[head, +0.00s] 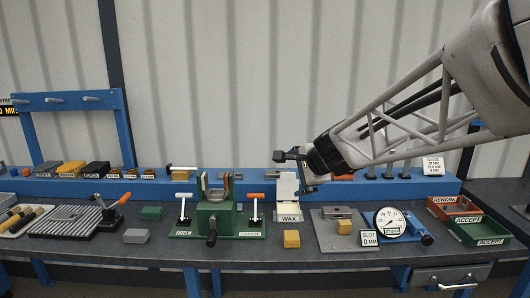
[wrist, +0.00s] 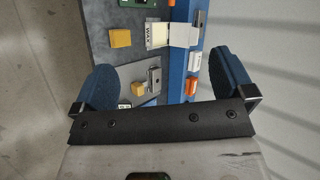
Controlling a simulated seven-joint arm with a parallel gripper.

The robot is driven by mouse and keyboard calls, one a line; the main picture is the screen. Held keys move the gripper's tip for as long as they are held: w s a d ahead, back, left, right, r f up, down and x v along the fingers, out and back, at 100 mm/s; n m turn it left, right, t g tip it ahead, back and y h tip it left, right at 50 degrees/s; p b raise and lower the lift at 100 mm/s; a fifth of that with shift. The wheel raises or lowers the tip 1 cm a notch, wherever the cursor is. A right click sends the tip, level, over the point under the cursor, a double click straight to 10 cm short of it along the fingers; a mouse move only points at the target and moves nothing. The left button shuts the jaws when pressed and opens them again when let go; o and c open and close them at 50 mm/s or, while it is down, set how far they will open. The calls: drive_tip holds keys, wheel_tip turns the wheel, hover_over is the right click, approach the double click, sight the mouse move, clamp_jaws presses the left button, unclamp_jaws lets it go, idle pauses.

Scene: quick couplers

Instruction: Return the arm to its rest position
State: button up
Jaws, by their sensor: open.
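My gripper (head: 294,170) is at the end of my arm, which reaches in from the upper right in the head view. It hangs above the back of the bench, over the white WAX holder (head: 287,190). In the wrist view my gripper (wrist: 165,95) shows two blue finger pads wide apart with nothing between them touching. The bench (head: 150,255) lies below and beyond the fingers. The fingertips are small and dark in the head view.
A green vise (head: 215,215) stands mid-bench. A yellow block (head: 292,239), a dial gauge (head: 389,221) and red and green bins (head: 480,231) lie to the right. A blue rack (head: 70,100) rises at left. Space above the bench is mostly free.

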drive_tip(key=s+d+f+n+g+h, duration=0.2)
drive_tip(key=s+d+f+n, duration=0.1)
drive_tip(key=s, duration=0.8)
drive_tip(key=s+d+f+n+g+h, duration=0.1)
drive_tip(key=s+n, duration=0.5)
drive_tip(key=s, duration=0.6)
drive_tip(key=s+d+f+n+g+h, duration=0.2)
drive_tip(key=s+d+f+n+g, duration=0.1)
drive_tip(key=s, duration=0.8)
wheel_tip(320, 180, down, 2)
drive_tip(key=d+n, duration=0.1)
drive_tip(key=d, duration=0.1)
drive_tip(key=shift+s+d+f+h, duration=0.2)
drive_tip(key=shift+s+d+h, duration=0.05)
drive_tip(key=shift+d+h, duration=0.1)
